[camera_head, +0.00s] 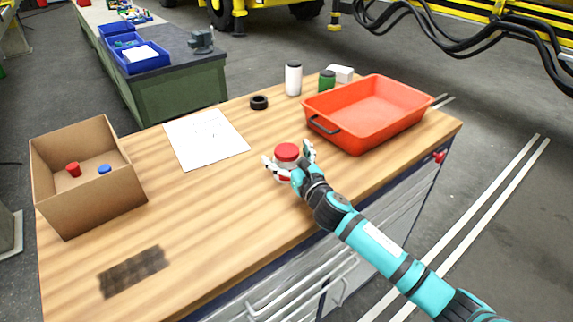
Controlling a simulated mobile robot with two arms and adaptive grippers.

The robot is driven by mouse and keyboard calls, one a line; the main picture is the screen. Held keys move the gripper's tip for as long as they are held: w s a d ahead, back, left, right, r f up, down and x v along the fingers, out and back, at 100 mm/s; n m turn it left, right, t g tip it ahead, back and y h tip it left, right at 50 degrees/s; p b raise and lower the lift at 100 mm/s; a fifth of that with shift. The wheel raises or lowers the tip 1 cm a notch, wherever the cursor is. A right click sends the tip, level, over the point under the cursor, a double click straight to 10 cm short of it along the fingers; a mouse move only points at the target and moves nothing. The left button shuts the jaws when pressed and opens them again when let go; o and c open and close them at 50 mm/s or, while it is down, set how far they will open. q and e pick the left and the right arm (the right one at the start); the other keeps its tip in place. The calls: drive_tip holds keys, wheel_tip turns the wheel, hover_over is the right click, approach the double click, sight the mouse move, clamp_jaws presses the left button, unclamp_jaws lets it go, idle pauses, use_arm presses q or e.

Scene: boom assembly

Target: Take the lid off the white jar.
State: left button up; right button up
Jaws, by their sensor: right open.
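A white jar (281,177) with a red lid (287,151) stands upright on the wooden workbench, near the middle. The lid sits on top of the jar. My right gripper (288,158) reaches in from the lower right, with its fingers spread on either side of the jar near the lid. It is open; whether a finger touches the jar is hard to tell. The gripper hides part of the jar's body. My left gripper is not in view.
An orange-red tray (418,121) stands to the right, a cardboard box (101,205) with a red and a blue piece to the left. A white container (293,80), green jar (327,82) and black ring (259,102) stand behind. The front-left bench (215,225) is mostly clear.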

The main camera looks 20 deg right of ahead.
drive_tip(key=shift+s, duration=0.1)
drive_tip(key=shift+c, duration=0.9)
drive_tip(key=c, duration=1.3)
drive_tip(key=shift+r, duration=0.1)
drive_tip(key=shift+r, duration=0.1)
drive_tip(key=shift+r, duration=0.7)
wheel_tip(320, 180, up, 2)
drive_tip(key=shift+d+r, duration=0.1)
drive_tip(key=shift+d, duration=0.05)
drive_tip(key=s+d+r+b, duration=0.1)
drive_tip(key=s+d+b, duration=0.3)
drive_tip(key=s+d, duration=0.5)
drive_tip(key=shift+s+d, duration=0.2)
drive_tip(key=shift+s, duration=1.65)
drive_tip(key=shift+r, duration=0.1)
